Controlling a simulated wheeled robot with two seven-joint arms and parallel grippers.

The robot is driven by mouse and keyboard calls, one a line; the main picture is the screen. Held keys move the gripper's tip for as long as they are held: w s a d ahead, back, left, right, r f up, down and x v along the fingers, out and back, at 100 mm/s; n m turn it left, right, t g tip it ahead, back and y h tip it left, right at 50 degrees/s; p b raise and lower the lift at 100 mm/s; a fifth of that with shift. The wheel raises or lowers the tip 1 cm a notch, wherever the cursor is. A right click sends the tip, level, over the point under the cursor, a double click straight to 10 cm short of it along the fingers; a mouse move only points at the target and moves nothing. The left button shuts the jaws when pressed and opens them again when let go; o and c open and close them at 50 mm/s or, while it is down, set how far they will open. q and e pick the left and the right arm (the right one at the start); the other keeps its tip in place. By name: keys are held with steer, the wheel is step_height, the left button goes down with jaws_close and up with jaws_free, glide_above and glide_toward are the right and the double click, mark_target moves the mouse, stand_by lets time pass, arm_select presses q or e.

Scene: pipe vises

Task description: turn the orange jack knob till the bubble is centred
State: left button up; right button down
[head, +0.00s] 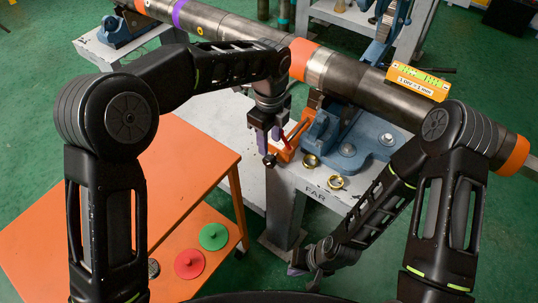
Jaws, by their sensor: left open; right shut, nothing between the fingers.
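A dark steel pipe (366,88) with orange bands runs diagonally across the top, held in blue vises. An orange level (418,82) with a green vial strip and a "1 DIV = 1 mm" label sits on the pipe; its bubble is too small to read. An orange part (287,152), apparently the jack knob, shows low beside the near blue vise, partly hidden. My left gripper (268,156) points down just left of it, open; contact cannot be told. My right gripper (301,268) is low at centre, shut and empty, away from the vise.
The near blue vise (376,142) stands on a grey stand marked "FAR" (314,190), with brass-coloured pieces (336,182) on top. An orange table (190,155) is at left, with a red disc (189,264) and a green disc (214,236).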

mark_target(270, 157)
arm_select(q)
step_height(270, 157, down, 8)
steer(key=shift+r, duration=0.2)
stand_by(0.3)
jaws_close()
stand_by(0.3)
